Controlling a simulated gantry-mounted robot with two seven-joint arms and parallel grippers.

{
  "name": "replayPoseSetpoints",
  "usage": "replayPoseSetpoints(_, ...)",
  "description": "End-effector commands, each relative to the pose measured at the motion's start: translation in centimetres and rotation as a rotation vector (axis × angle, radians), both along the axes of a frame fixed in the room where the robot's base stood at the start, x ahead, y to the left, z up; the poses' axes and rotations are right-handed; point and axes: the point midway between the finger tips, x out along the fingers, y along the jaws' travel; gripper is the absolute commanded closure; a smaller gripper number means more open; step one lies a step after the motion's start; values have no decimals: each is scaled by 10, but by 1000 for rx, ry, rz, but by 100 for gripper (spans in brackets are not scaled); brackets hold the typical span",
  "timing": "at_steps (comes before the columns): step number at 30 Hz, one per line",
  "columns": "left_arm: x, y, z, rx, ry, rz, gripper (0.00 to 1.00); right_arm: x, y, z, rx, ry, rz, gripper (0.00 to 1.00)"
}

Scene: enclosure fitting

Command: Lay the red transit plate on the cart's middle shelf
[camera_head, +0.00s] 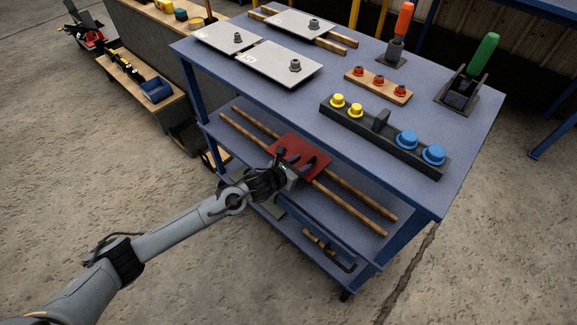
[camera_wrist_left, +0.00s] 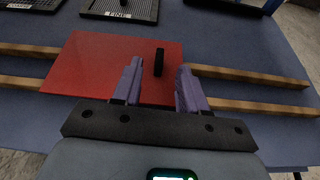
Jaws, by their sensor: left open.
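The red transit plate (camera_head: 292,144) lies flat across two wooden rails on the cart's blue middle shelf (camera_head: 232,130). In the left wrist view the plate (camera_wrist_left: 95,65) rests over both rails, and its black upright handle (camera_wrist_left: 158,62) stands near its right edge. My left gripper (camera_head: 292,172) is at the shelf's front edge, partly covering the plate. In the left wrist view my left gripper (camera_wrist_left: 159,82) is open, its fingers apart on either side of the handle's line. The handle looks just beyond or between the fingertips; contact is not visible. My right gripper is out of view.
The cart's top (camera_head: 300,98) overhangs the middle shelf and carries grey plates, yellow and blue knobs and two upright handles. The wooden rails (camera_head: 350,203) run bare to the plate's right. Black mesh trays (camera_wrist_left: 120,9) lie behind the plate. A low bench (camera_head: 150,90) stands left.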

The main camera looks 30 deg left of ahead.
Motion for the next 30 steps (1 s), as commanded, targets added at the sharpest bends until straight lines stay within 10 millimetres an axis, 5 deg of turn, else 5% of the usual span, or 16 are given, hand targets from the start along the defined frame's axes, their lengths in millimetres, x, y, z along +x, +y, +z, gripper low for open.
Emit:
replayPoseSetpoints(9, -47, 13, 21, 1, 2, -1, 58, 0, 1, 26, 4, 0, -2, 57)
replayPoseSetpoints(19, -69, 7, 21, -74, 37, 34, 58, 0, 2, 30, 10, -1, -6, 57)
replayPoseSetpoints(23, -91, -13, 12, -279, 140, 147, 58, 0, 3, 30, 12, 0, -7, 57)
replayPoseSetpoints(30, -174, -49, -4, -969, 471, 654, 58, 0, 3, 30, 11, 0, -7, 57)
